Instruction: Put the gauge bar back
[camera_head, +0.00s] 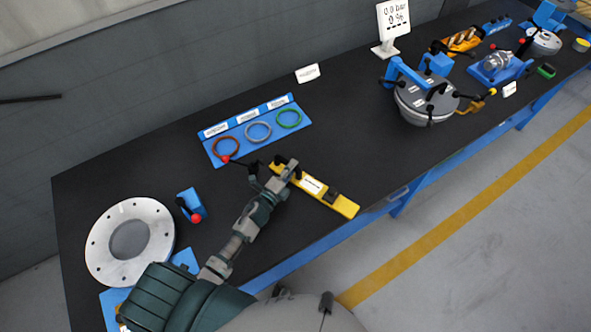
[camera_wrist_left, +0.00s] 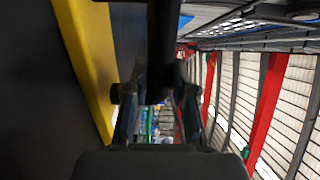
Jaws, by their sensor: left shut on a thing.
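My left gripper (camera_head: 268,172) is shut on a thin dark bar with a red tip (camera_head: 238,162), which I take to be the gauge bar. The red end points left, towards the ring tray. In the left wrist view the dark bar (camera_wrist_left: 162,45) stands between the two fingers (camera_wrist_left: 155,98); its far end is out of that view. A yellow holder (camera_head: 345,206) with a white label and a dark block lies beside the gripper, to its right. Its yellow edge (camera_wrist_left: 85,60) shows at the left of the wrist view. My right gripper is not in view.
A blue tray (camera_head: 213,151) with red, grey and green rings lies behind the gripper. A grey flange (camera_head: 100,245) and a small blue stand with a red knob (camera_head: 188,199) are at left. A round lidded shell (camera_head: 425,101) stands at right. The table between is clear.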

